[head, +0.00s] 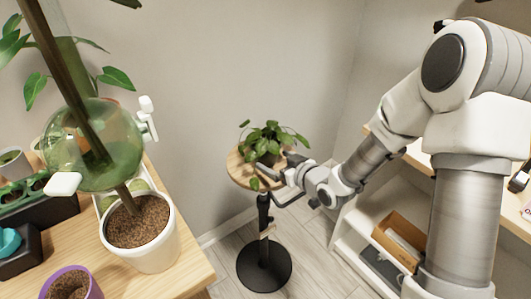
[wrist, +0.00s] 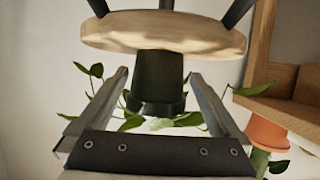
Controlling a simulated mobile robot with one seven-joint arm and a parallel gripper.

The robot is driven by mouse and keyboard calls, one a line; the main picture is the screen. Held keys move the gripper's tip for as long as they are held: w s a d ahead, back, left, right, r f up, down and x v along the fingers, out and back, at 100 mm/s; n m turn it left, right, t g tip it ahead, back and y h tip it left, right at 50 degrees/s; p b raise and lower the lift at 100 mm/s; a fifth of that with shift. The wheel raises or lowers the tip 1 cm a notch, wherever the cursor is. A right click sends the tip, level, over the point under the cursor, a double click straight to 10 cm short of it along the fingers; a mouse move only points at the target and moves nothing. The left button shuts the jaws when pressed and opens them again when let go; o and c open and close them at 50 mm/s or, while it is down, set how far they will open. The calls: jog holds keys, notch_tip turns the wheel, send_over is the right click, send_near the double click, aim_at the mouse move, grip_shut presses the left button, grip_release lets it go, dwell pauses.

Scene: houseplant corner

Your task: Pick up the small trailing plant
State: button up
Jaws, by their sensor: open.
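The small trailing plant (head: 270,138) has green leaves hanging over a dark pot. It stands on a round wooden plant stand (head: 238,174) with a black stem and base. In the wrist view, which looks upside down, the dark green pot (wrist: 158,80) touches the wooden stand top (wrist: 110,32), with leaves spread below and to both sides. My gripper (head: 283,176) is at the front right of the pot. In the wrist view my gripper (wrist: 160,74) is open, with one finger on each side of the pot. Contact between fingers and pot cannot be told.
A wooden table at left holds a white pot of soil (head: 141,240), a purple pot (head: 72,284) and a green glass globe (head: 95,145). A shelf with a wooden box (head: 398,238) stands at right. A terracotta pot (wrist: 265,134) shows in the wrist view.

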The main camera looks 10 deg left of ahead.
aim_at(273, 158)
jog(key=b+x, duration=0.1)
jog(key=x, duration=0.3)
jog(key=shift+w, duration=0.1)
jog(key=shift+r, duration=0.1)
jog(key=c, duration=1.1)
jog(key=shift+c, duration=0.7)
jog(key=shift+r, duration=0.15)
